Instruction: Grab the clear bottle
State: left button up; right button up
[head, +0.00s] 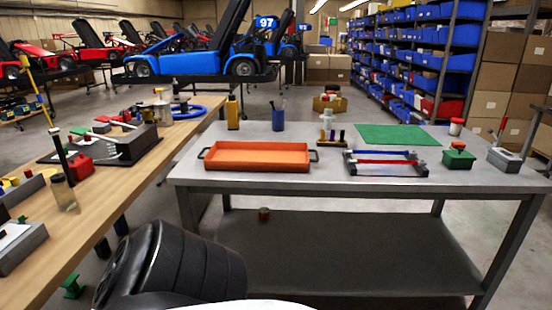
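A small clear, see-through bottle (64,194) stands on the wooden bench at the left, near the bench's right edge. It looks slightly tilted in the picture, and the tall dark rod behind it partly overlaps its top. A pale, small-necked bottle (326,127) stands at the back of the grey table; I cannot tell whether it is clear. Neither of my grippers shows in the head view.
The wooden bench (122,187) is cluttered with tools and boxes. The grey table (305,184) holds an orange tray (258,167), a green mat (390,135) and a green box (459,158). A black padded shape (170,265) fills the lower left. Floor shows between bench and table.

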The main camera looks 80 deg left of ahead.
aim_at(62, 189)
jog(key=u, duration=2.55)
jog(key=i, duration=1.3)
jog(key=u, duration=4.35)
